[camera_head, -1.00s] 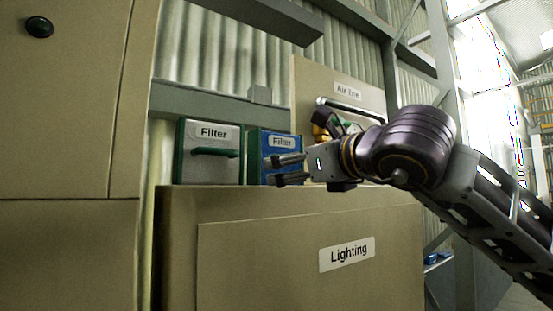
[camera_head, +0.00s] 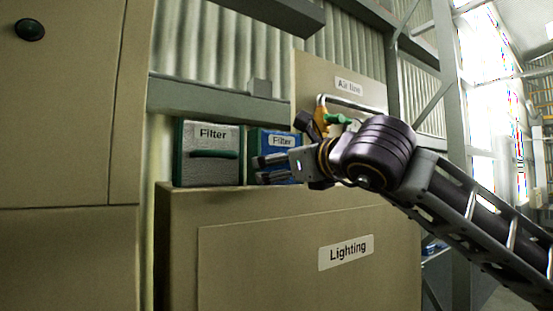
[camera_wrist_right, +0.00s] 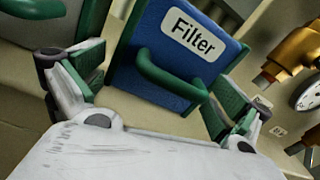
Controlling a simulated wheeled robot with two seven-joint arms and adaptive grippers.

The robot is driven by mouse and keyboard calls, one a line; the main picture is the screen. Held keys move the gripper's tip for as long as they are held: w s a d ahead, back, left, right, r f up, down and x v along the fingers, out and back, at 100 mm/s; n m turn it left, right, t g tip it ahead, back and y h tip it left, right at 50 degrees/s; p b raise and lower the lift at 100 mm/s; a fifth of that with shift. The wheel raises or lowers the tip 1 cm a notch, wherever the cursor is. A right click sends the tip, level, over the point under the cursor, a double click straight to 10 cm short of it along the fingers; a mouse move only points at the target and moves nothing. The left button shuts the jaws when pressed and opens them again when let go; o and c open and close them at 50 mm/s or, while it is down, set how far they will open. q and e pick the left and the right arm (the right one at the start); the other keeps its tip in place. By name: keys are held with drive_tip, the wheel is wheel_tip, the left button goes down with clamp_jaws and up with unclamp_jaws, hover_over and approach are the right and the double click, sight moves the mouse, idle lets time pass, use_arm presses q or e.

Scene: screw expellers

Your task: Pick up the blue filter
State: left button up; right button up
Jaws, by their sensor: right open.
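The blue filter (camera_head: 274,143) stands on top of the tan cabinet in the head view, with a white "Filter" label. My right gripper (camera_head: 262,169) is in front of it and partly covers its lower part. In the right wrist view the blue filter (camera_wrist_right: 167,77) fills the upper middle, with a green handle on its front. My right gripper (camera_wrist_right: 163,98) is open there, one finger at each side of the handle, and holds nothing. I cannot tell whether the fingers touch the filter. My left gripper is not in view.
A grey filter (camera_head: 208,165) with a green handle stands close to the left. The tan cabinet (camera_head: 290,255) labelled "Lighting" is below. A panel labelled "Air line" (camera_head: 348,86) and brass fittings (camera_wrist_right: 294,52) with a gauge (camera_wrist_right: 308,94) are to the right.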

drive_tip(key=shift+f, duration=0.1)
drive_tip(key=c, duration=1.3)
drive_tip(key=shift+r, duration=0.95)
drive_tip(key=shift+r+b, duration=0.65)
drive_tip(key=shift+r, duration=3.55)
